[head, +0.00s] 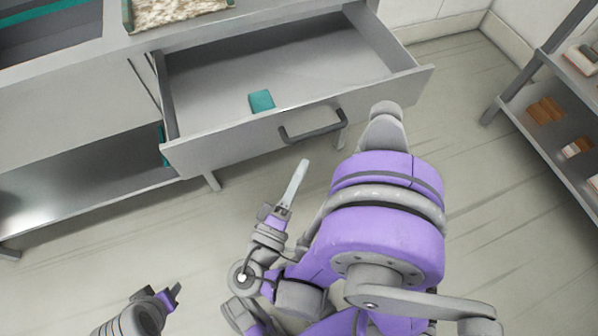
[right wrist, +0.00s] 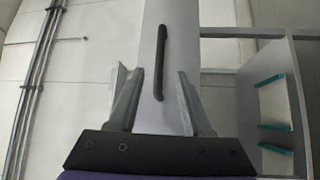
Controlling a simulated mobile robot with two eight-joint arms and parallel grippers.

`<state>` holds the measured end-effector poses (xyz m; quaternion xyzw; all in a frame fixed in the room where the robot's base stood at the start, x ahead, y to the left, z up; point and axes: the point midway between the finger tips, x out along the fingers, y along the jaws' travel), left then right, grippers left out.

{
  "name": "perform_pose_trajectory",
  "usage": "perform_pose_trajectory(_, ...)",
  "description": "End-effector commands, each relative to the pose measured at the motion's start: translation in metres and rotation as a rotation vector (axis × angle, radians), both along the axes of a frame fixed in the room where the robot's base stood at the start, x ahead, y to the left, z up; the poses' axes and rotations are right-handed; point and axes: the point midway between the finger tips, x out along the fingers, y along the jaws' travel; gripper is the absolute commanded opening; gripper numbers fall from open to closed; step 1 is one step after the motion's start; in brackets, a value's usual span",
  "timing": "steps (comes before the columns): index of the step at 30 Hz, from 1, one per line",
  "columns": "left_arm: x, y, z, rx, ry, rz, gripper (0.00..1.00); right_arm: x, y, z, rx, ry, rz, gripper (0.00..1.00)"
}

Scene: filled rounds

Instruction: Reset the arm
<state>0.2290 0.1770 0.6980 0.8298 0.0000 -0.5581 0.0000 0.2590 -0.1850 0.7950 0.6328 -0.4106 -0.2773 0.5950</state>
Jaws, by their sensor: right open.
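My right gripper (head: 294,184) is in front of the open drawer (head: 210,146), below its dark bar handle (head: 313,126) in the head view. Its fingers show nearly edge-on there. In the right wrist view the two fingers of my right gripper (right wrist: 156,100) stand wide apart with nothing between them. The drawer handle (right wrist: 160,62) shows beyond the fingertips, apart from them. My left gripper (head: 172,294) is at the lower left of the head view, over the floor; its jaw opening is too small to judge.
A small teal block (head: 261,101) lies in the pulled-out drawer. A tray of pale bits (head: 172,12) stands on the counter above. A shelf rack (head: 540,120) with boxes is at the right. Open floor (head: 100,240) lies in front of the cabinet.

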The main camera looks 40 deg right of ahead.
Motion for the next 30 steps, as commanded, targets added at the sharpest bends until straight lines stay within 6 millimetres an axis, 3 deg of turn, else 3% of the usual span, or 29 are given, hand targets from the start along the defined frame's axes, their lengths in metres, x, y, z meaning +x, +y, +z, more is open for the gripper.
perform_pose_trajectory(10, 0.0, 0.0, 0.0, 0.0, 0.0, 0.0, 0.5, 0.001, -0.001, -0.001, 0.005, 0.006, -0.001, 0.5)
perform_pose_trajectory(14, 0.0, 0.0, 0.0, 0.0, 0.0, 0.0, 0.5, 0.007, -0.015, -0.014, 0.069, 0.092, -0.018, 0.5)
perform_pose_trajectory(18, 0.0, 0.0, 0.0, 0.0, 0.0, 0.0, 0.5, 0.011, -0.044, -0.051, 0.27, 0.289, -0.052, 0.5)
perform_pose_trajectory(22, 0.0, 0.0, 0.0, 0.0, 0.0, 0.0, 0.5, 0.001, -0.059, -0.09, 0.55, 0.446, -0.067, 0.5)
perform_pose_trajectory(26, 0.0, 0.0, 0.0, 0.0, 0.0, 0.0, 0.5, -0.016, -0.053, -0.116, 0.858, 0.515, -0.064, 0.5)
perform_pose_trajectory(30, 0.0, 0.0, 0.0, 0.0, 0.0, 0.0, 0.5, -0.029, -0.033, -0.123, 1.159, 0.494, -0.042, 0.5)
